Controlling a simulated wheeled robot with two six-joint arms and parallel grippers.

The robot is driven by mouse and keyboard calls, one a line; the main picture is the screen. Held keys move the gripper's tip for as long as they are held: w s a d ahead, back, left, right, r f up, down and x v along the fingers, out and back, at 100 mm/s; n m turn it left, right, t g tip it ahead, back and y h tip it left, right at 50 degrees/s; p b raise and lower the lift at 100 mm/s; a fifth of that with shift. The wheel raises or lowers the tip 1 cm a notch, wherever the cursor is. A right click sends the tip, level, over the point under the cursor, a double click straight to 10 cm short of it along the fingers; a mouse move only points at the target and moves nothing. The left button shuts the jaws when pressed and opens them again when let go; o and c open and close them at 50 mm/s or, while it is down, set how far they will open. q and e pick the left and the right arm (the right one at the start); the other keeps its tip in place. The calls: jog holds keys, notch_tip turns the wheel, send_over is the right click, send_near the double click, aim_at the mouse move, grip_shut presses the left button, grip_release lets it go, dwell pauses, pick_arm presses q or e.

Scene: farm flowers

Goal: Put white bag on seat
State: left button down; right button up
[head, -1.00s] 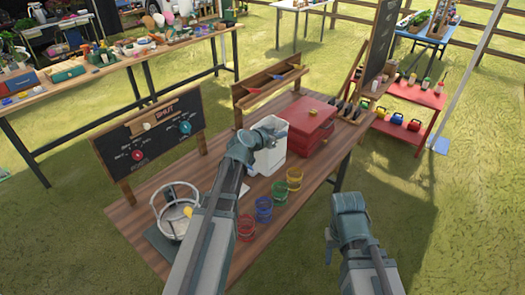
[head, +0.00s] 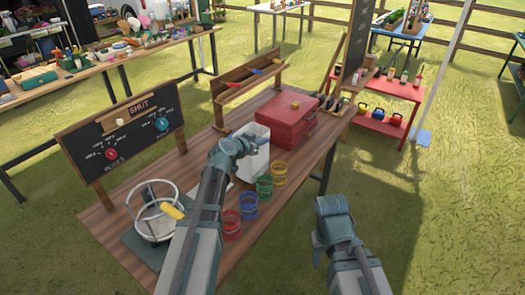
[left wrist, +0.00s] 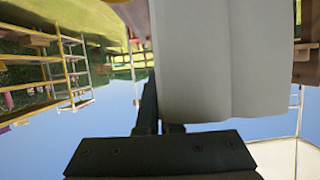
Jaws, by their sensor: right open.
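The white bag (head: 257,155) stands upright on the wooden table beside the red box. My left gripper (head: 246,138) is at the bag's upper left edge. In the left wrist view the bag (left wrist: 222,60) fills the upper right, and the gripper's fingers (left wrist: 160,115) are close together on its near wall; the bag hides part of one finger. A round white metal frame on a dark base (head: 146,238), with a yellow handle, stands at the table's left end; I cannot tell if this is the seat. My right gripper (head: 318,245) is open and empty, off the table's right side.
The red box (head: 290,125) stands right behind the bag. Red, blue, green and yellow ring stacks (head: 231,224) line the table's front edge. A chalkboard (head: 122,138) stands at the back left, and a wooden rack (head: 250,88) behind. The tabletop between chalkboard and bag looks mostly clear.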

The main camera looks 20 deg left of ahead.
aim_at(262, 157)
pick_arm(q)
notch_tip(262, 157, down, 3)
jog(key=shift+f+b, duration=0.2)
jog(key=shift+b, duration=1.05)
jog(key=shift+r, duration=0.15)
jog(key=c, duration=1.5)
grip_release()
jog(key=shift+f, duration=0.2)
jog(key=o, duration=0.4)
jog(key=shift+r, duration=0.1)
